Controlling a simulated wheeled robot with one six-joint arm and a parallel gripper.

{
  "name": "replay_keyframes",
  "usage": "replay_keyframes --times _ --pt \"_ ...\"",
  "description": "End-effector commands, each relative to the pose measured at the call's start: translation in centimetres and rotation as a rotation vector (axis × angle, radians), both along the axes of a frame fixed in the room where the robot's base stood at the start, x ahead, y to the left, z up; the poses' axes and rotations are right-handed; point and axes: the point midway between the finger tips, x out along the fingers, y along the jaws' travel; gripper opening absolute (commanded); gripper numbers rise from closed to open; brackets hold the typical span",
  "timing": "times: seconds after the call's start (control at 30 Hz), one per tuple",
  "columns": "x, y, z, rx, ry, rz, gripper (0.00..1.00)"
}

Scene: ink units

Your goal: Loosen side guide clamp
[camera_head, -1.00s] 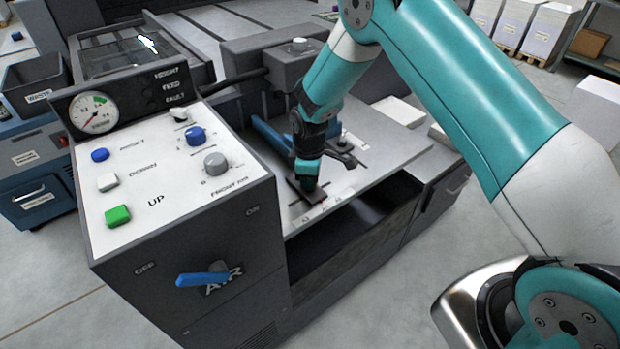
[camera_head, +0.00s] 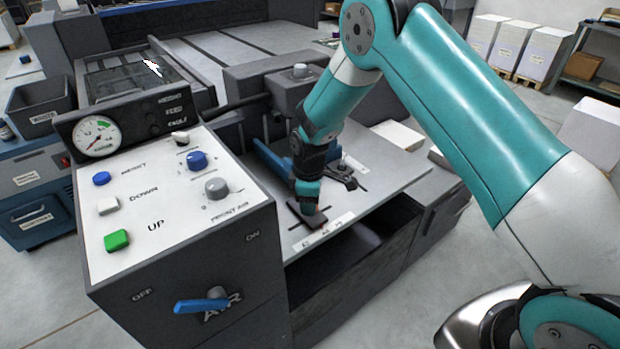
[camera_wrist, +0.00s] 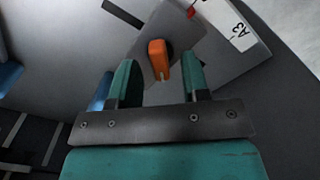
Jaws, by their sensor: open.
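The orange clamp lever (camera_wrist: 157,48) stands on a dark grey block of the side guide, seen in the wrist view. My gripper (camera_wrist: 160,66) is open, with one teal finger on each side of the lever. Whether either finger touches it I cannot tell. In the head view my gripper (camera_head: 308,196) points down over the feed table (camera_head: 385,190), above the dark guide block (camera_head: 308,218). The orange lever is hidden there behind my gripper.
A control panel with a blue knob (camera_head: 197,160), a grey knob (camera_head: 216,189) and a green button (camera_head: 117,240) stands left of my gripper. A blue air lever (camera_head: 202,304) is on its front.

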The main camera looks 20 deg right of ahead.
Motion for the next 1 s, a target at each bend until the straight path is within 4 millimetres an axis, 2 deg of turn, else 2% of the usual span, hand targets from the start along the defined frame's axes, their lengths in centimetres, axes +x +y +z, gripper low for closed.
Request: replay_keyframes --times 0.17,0.5,0.6,0.8,1.0 --pt "0.1 0.0 3.6 0.001 -0.007 0.0 0.43" --pt "0.1 0.0 12.2 0.001 -0.006 0.0 0.43" --pt "0.1 0.0 14.1 0.001 -0.005 0.0 0.43" --pt "0.1 0.0 16.2 0.0 -0.002 0.0 0.43" --pt "0.1 0.0 16.7 0.0 -0.001 0.0 0.43"
